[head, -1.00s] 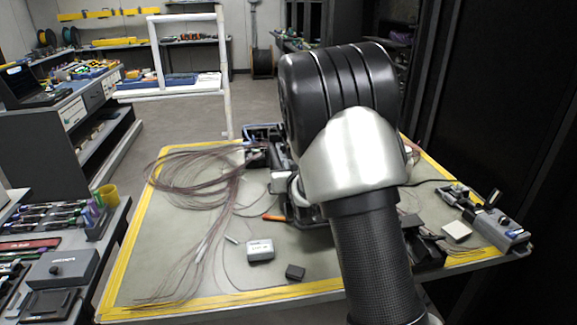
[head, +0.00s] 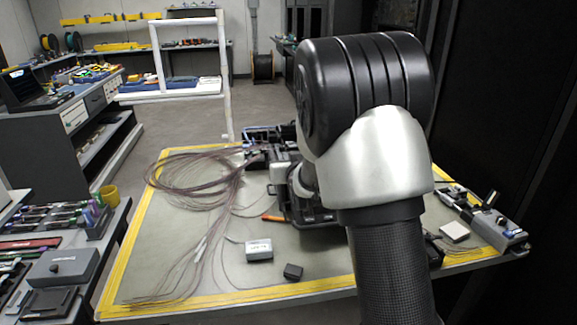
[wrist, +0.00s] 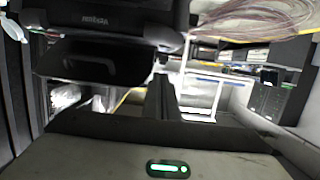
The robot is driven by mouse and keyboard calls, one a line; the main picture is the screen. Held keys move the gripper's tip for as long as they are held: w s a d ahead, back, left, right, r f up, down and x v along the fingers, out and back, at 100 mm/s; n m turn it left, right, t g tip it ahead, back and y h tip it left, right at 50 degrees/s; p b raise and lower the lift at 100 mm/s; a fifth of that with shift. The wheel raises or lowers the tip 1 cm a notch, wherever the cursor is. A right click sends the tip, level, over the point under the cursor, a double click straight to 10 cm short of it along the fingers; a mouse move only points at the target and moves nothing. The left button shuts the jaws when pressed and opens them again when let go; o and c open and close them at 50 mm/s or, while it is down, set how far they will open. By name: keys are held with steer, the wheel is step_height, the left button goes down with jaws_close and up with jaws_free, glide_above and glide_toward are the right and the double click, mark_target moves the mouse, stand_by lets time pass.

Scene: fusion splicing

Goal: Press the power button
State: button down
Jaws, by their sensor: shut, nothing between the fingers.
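The black splicer (head: 303,208) sits on the work mat in the head view, partly hidden behind my arm. In the wrist view a dark device with upside-down lettering (wrist: 95,22), apparently the splicer, fills the upper left. I cannot make out the power button in either view. My gripper (wrist: 160,88) shows as dark fingers in the middle of the wrist view, shut and empty. The fingers appear apart from the device, beside it in the picture. In the head view my gripper is hidden behind my arm.
Coiled thin fibres (head: 195,170) spread over the left of the yellow-edged mat (head: 160,230). Another grey device (head: 500,230) stands at the right edge.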

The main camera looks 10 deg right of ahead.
steer(key=v, duration=0.8)
steer(key=shift+s+p, duration=0.25)
steer(key=shift+p, duration=0.05)
steer(key=shift+r, duration=0.15)
steer(key=s+r+g, duration=0.3)
steer(key=s+g, duration=0.2)
steer(key=s, duration=1.2)
steer(key=s+r+g, duration=0.2)
steer(key=s+g, duration=0.3)
steer(key=s, duration=1.3)
step_height(320, 180, up, 19)
steer(key=p, duration=2)
steer(key=shift+w, duration=0.4)
steer(key=shift+a, duration=0.1)
